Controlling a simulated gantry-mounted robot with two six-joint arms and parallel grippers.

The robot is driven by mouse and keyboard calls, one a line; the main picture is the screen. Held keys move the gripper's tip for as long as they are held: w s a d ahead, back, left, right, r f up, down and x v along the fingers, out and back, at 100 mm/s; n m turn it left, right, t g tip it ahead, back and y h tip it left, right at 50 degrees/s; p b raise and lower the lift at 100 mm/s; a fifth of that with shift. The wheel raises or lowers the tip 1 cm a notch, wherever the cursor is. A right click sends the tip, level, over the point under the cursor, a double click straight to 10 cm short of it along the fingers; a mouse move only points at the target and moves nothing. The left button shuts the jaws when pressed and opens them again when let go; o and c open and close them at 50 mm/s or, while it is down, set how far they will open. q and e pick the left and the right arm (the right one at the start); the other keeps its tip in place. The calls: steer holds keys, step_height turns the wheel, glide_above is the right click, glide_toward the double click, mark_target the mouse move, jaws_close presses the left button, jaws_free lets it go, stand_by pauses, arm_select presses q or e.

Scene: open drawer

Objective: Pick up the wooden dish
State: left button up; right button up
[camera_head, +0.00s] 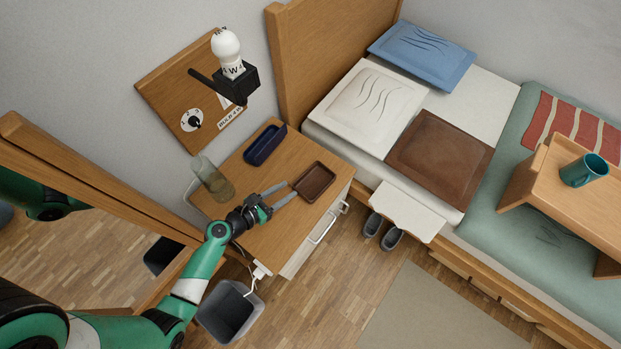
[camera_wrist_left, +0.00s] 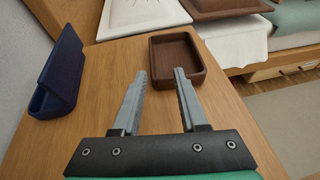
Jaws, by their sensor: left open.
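The wooden dish (camera_head: 314,182) is a small dark brown rectangular tray with rounded corners. It lies flat and looks empty on the right side of the nightstand top (camera_head: 262,232). It also shows in the left wrist view (camera_wrist_left: 177,56), just beyond my fingertips. My left gripper (camera_head: 281,192) reaches over the nightstand from the left, fingers apart and pointing at the dish. In the left wrist view, the left gripper (camera_wrist_left: 162,78) has nothing between its fingers, and the right finger overlaps the dish's near side. I cannot tell whether it touches. My right gripper is not in view.
A dark blue case (camera_head: 264,145) sits at the back of the nightstand. A glass vessel (camera_head: 212,180) stands at its left, near my left wrist. A black-armed lamp (camera_head: 231,72) hangs on the wall panel. The bed is to the right; a grey bin (camera_head: 231,311) stands below.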

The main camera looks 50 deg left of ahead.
mark_target(305, 173)
arm_select(q)
steer(key=shift+s+a+r+n+y+p, duration=0.1)
steer(key=shift+s+a+n+y+p, duration=0.1)
steer(key=shift+s, duration=0.25)
steer(key=shift+s+a+r+n+y+p, duration=0.1)
steer(key=shift+s+n+y, duration=0.1)
steer(key=shift+s, duration=0.2)
steer(key=shift+w+r, duration=0.15)
steer(key=shift+w, duration=0.7)
steer(key=shift+w+a+f+b, duration=0.1)
steer(key=shift+w+f+b, duration=0.05)
steer(key=shift+f+b, duration=0.2)
steer(key=b+x, duration=0.2)
steer(key=x, duration=0.3)
steer(key=shift+w+a+f, duration=0.1)
steer(key=shift+w, duration=0.1)
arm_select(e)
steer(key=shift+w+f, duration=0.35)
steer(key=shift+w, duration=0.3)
arm_select(q)
steer(key=b+x, duration=0.2)
steer(key=x, duration=0.3)
steer(key=shift+w+a+b, duration=0.1)
steer(key=shift+w+b, duration=0.05)
steer(key=shift+b, duration=0.2)
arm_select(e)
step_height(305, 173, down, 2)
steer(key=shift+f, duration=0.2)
